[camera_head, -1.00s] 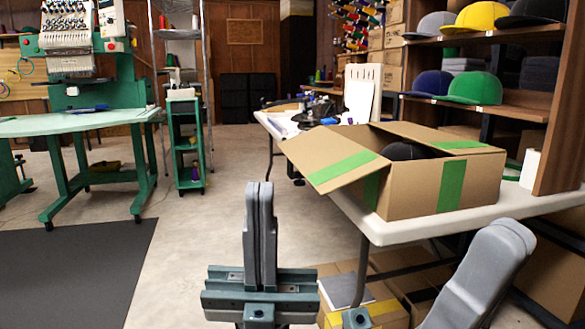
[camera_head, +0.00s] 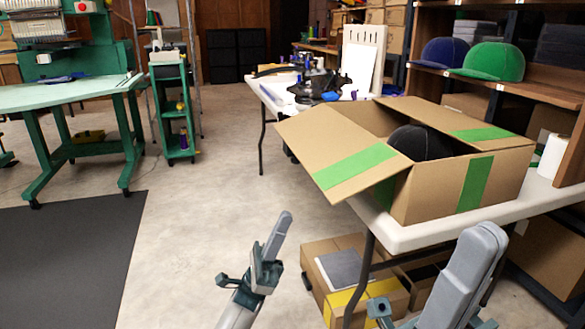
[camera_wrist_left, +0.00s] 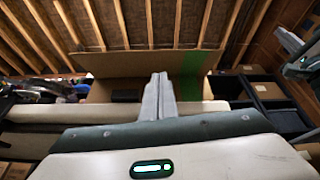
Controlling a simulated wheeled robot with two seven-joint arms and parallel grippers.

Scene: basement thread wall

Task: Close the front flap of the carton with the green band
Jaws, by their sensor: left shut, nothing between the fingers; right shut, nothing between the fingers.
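The open carton (camera_head: 430,197) with the green band stands on the white table at the right in the head view. A flap (camera_head: 308,141) with a green stripe sticks out from its left side, over the table's edge. A dark cap (camera_head: 420,143) shows inside. My left gripper (camera_head: 285,220) is shut and empty, below and left of the flap, apart from it. In the left wrist view its fingers (camera_wrist_left: 159,90) point toward the cardboard flap (camera_wrist_left: 130,63) and its green stripe (camera_wrist_left: 192,72). My right gripper (camera_head: 488,235) is shut and empty, in front of the table's near edge.
The white table (camera_head: 410,235) also bears a paper roll (camera_head: 552,157) and dark tools. Cardboard boxes (camera_head: 340,265) lie on the floor beneath it. A shelf with caps (camera_head: 493,62) rises behind.

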